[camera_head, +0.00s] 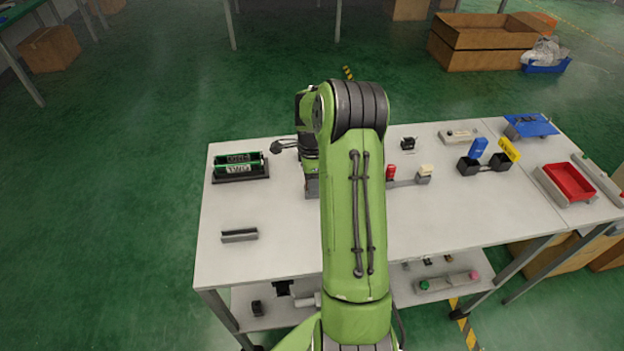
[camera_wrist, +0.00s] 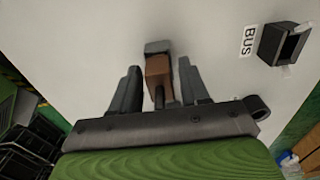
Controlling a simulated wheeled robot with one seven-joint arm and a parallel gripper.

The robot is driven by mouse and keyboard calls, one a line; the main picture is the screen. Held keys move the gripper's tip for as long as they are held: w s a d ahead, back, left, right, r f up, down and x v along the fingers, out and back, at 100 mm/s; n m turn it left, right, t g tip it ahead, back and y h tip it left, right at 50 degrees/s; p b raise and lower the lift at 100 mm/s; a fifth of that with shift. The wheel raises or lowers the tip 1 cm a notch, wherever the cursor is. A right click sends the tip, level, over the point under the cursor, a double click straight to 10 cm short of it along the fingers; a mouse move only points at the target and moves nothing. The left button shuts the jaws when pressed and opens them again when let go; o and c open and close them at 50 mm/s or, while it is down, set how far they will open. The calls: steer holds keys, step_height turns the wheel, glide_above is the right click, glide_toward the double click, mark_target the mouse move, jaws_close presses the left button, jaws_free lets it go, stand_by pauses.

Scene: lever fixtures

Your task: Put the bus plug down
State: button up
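The bus plug, which I take to be the brown block with a grey end (camera_wrist: 158,72), is between the two fingers of my gripper (camera_wrist: 158,80) in the wrist view, over the pale tabletop. Narrow pale gaps show on both sides of it, so the fingers look open around it, not pressed on it. Whether it rests on the table is hard to tell. A black socket box (camera_wrist: 285,42) with a "BUS" label (camera_wrist: 248,40) is to the right. In the head view, my gripper (camera_head: 312,187) is low over the white table (camera_head: 260,205), mostly hidden by my arm, which hides the plug.
A green cylinder unit (camera_head: 240,163) and a grey slotted block (camera_head: 239,235) are on the left. Red and cream levers (camera_head: 408,174), blue and yellow levers (camera_head: 487,158) and a red tray (camera_head: 567,183) are on the right.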

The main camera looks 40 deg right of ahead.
steer(key=shift+o, duration=0.6)
steer(key=shift+r, duration=0.15)
step_height(320, 180, up, 12)
steer(key=p, duration=0.2)
steer(key=shift+p, duration=0.4)
steer(key=s+a+r+n+t+h, duration=0.1)
steer(key=s+a+r+n, duration=0.2)
steer(key=a+r+n, duration=0.4)
steer(key=s+a+r+n+t+h, duration=0.1)
steer(key=s+a+r+n, duration=0.3)
steer(key=a, duration=0.5)
steer(key=s+a+n+t+y, duration=0.2)
steer(key=s+a+n+t, duration=0.1)
steer(key=s+a+n, duration=0.7)
steer(key=s+n, duration=0.3)
steer(key=shift+n+t, duration=0.3)
steer(key=shift+n, duration=0.1)
